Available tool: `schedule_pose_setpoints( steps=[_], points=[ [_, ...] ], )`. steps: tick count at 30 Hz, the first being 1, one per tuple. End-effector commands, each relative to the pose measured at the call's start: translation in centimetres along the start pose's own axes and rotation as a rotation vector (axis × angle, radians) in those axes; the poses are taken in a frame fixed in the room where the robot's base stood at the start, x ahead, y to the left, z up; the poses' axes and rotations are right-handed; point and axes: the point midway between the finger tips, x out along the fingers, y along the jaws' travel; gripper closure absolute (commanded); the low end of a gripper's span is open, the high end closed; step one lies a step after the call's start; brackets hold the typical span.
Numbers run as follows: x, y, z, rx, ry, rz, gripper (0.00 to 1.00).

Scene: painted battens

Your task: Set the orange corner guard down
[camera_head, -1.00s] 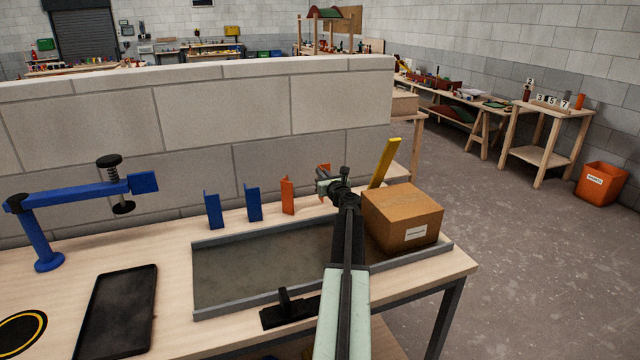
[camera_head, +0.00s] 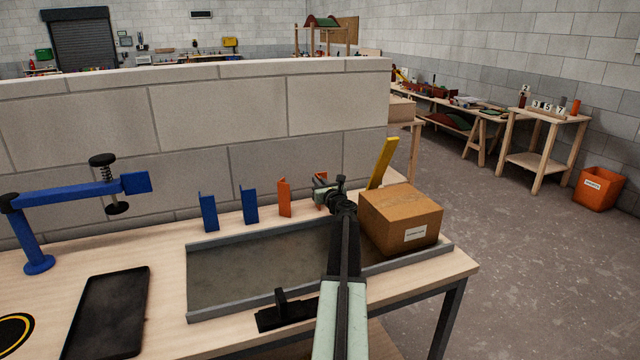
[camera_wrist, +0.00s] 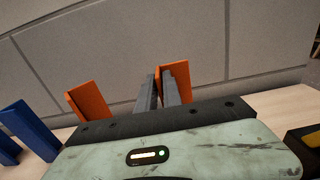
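My gripper (camera_head: 322,188) is at the back edge of the table, in front of the block wall. An orange corner guard (camera_wrist: 183,75) is at its fingers. In the wrist view the two grey fingers (camera_wrist: 161,88) are close together, with one thin flange of the guard between them. The guard looks upright. In the head view my gripper hides most of it, and I cannot tell whether its foot touches the table. A second orange corner guard (camera_head: 284,197) stands apart to the left; it also shows in the wrist view (camera_wrist: 89,100).
Two blue corner guards (camera_head: 208,212) (camera_head: 249,204) stand further left in the same row. A grey-rimmed tray (camera_head: 225,312) lies in front, with a cardboard box (camera_head: 400,220) at its right end. A yellow batten (camera_head: 380,163) leans behind the box. A blue clamp arm (camera_head: 70,195) stands left.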

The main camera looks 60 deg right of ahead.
Motion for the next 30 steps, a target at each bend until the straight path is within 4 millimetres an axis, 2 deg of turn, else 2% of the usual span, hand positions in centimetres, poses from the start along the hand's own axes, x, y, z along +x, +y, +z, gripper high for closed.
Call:
schedule_pose_setpoints(
  steps=[9, 12, 14, 24, 30],
  points=[
    [0.0, 0.0, 0.1, 0.0, 0.0, 0.0, 0.73],
    [0.0, 0.0, 0.7, 0.0, 0.0, 0.0, 0.73],
    [-1.0, 0.1, 0.4, 0.0, 0.0, -0.001, 0.73],
    [-9.3, 0.2, 0.3, 0.0, 0.0, -0.001, 0.73],
    [-11.8, 0.1, 0.4, 0.0, 0.0, 0.0, 0.73]
  ],
)
